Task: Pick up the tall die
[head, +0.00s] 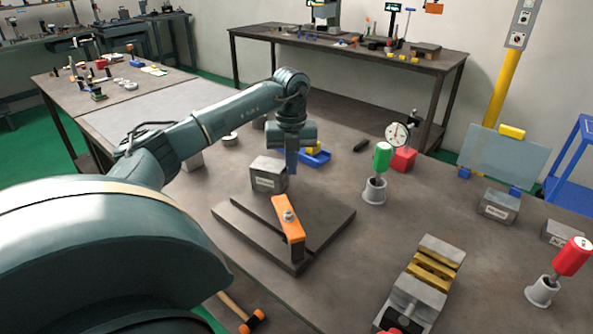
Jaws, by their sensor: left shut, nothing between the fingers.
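Several grey metal blocks with pale labels are in the head view. One block (268,175) stands at the back of the dark base plate (328,221) and looks the tallest. A lower block (498,207) is at the right, and another block (560,236) is at the right edge. I cannot read the labels, so I cannot be sure which is the tall die. My left gripper (291,168) points down, shut and empty, just right of the block on the plate. I cannot tell whether it touches that block. My right gripper is not in view.
An orange clamp bar (289,220) sits on the base plate. A vise with yellow jaws (434,270), a green-handled tool in a cup (380,165), a dial gauge (398,134) and a blue tray (315,158) stand around. Bare table lies between the plate and vise.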

